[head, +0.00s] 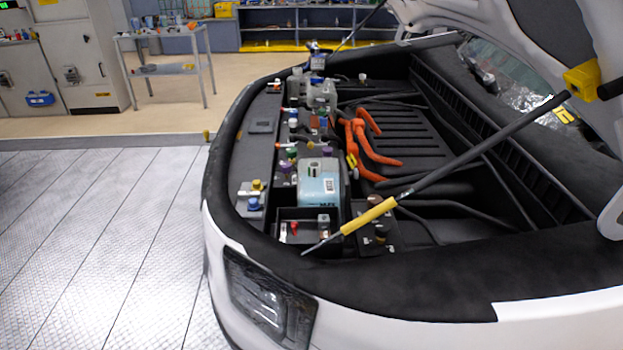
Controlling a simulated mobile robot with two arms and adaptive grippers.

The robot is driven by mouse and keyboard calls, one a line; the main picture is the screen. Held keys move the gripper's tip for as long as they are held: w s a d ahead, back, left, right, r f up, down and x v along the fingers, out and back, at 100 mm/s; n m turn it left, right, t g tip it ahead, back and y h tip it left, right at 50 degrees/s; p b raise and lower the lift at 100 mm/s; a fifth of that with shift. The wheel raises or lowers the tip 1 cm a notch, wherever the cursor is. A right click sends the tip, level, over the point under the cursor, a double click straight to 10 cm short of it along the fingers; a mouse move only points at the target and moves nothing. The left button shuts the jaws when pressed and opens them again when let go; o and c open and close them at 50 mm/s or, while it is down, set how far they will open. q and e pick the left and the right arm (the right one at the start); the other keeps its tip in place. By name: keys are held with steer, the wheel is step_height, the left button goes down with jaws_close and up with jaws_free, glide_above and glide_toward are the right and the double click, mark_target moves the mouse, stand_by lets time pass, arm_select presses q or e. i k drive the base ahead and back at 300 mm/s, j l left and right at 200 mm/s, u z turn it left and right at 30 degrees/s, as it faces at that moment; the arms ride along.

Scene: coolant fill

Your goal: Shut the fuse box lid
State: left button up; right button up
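An open black box (284,243) sits at the near end of the engine bay, behind the headlight. It looks like the fuse box. A small red part (294,229) and a grey block (323,223) show inside it. I cannot clearly make out its lid; a dark wall stands at the box's back edge, beside the light-blue tank. Neither of my grippers is in view.
A hood prop rod (440,176) with a yellow sleeve slants across the bay, its lower end close to the box. A light-blue tank (318,188) stands just behind. Orange cables (362,147) lie farther back. The raised hood (480,20) overhangs at right.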

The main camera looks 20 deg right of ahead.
mark_target(345, 184)
steer(key=k+l, duration=0.15)
steer(key=l, duration=0.15)
steer(key=k+l, duration=0.1)
steer(key=l, duration=0.25)
steer(key=k+l, duration=0.15)
steer(key=l, duration=0.15)
steer(key=k+l, duration=0.15)
steer(key=l, duration=0.2)
steer(key=i+j+z, duration=0.2)
steer(key=j, duration=0.15)
steer(key=i+j+z, duration=0.1)
steer(key=j+z, duration=0.15)
steer(key=i+j+z, duration=0.2)
steer(key=j, duration=0.3)
steer(key=j+z, duration=0.2)
steer(key=j, duration=0.2)
